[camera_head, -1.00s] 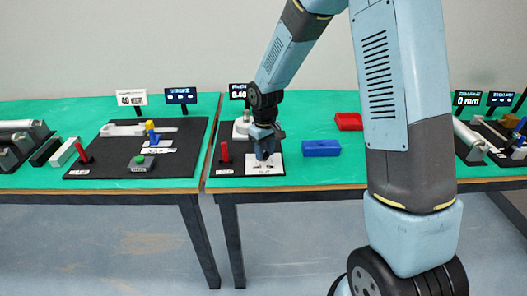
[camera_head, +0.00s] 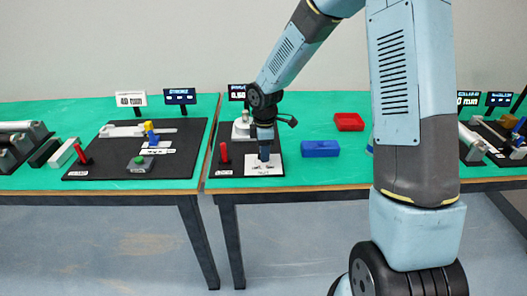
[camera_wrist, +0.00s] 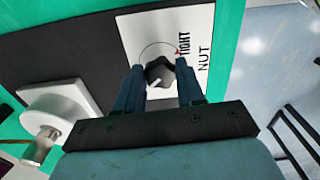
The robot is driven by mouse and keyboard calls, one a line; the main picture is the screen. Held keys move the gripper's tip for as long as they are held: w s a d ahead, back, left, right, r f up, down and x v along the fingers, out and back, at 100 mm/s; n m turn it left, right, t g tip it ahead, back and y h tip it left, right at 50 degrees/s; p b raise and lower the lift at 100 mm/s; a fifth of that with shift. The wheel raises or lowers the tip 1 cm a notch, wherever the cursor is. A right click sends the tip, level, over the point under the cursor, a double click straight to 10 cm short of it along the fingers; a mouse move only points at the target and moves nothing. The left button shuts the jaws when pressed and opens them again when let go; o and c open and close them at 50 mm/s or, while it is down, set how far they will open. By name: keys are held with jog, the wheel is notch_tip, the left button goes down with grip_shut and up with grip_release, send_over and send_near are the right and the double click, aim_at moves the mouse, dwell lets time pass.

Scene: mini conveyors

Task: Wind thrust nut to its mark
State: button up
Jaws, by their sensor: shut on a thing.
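The thrust nut (camera_wrist: 160,72) is a dark lobed knob on a white plate (camera_wrist: 140,28) printed TIGHT and NUT. A thin arc runs over the plate around the nut, with a small red mark (camera_wrist: 178,52) at its TIGHT end. A short pale line shows on the nut's lower edge, away from the red mark. My gripper (camera_wrist: 160,80) points down with one finger on each side of the nut and is shut on it. In the head view my gripper (camera_head: 264,157) is over the white plate (camera_head: 265,170), and the nut is hidden.
A red lever (camera_head: 224,153) stands left of the plate, and a white block with a post (camera_head: 241,127) behind it. A small display (camera_head: 237,92) stands at the back. A blue tray (camera_head: 320,149) and a red tray (camera_head: 349,122) lie to the right on the green table.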

jog(key=n, duration=0.5)
jog(key=shift+w+n, duration=0.3)
jog(key=n, duration=0.5)
jog(key=shift+a, duration=0.1)
jog(key=n, duration=0.5)
jog(key=shift+w+a+n, duration=0.1)
jog(key=shift+n, duration=0.3)
jog(key=n, duration=0.5)
jog(key=shift+a+n, duration=0.15)
jog(key=shift+n, duration=0.15)
jog(key=o, duration=1)
jog(key=shift+o, duration=0.2)
notch_tip(320, 180, up, 14)
jog(key=shift+f, duration=0.15)
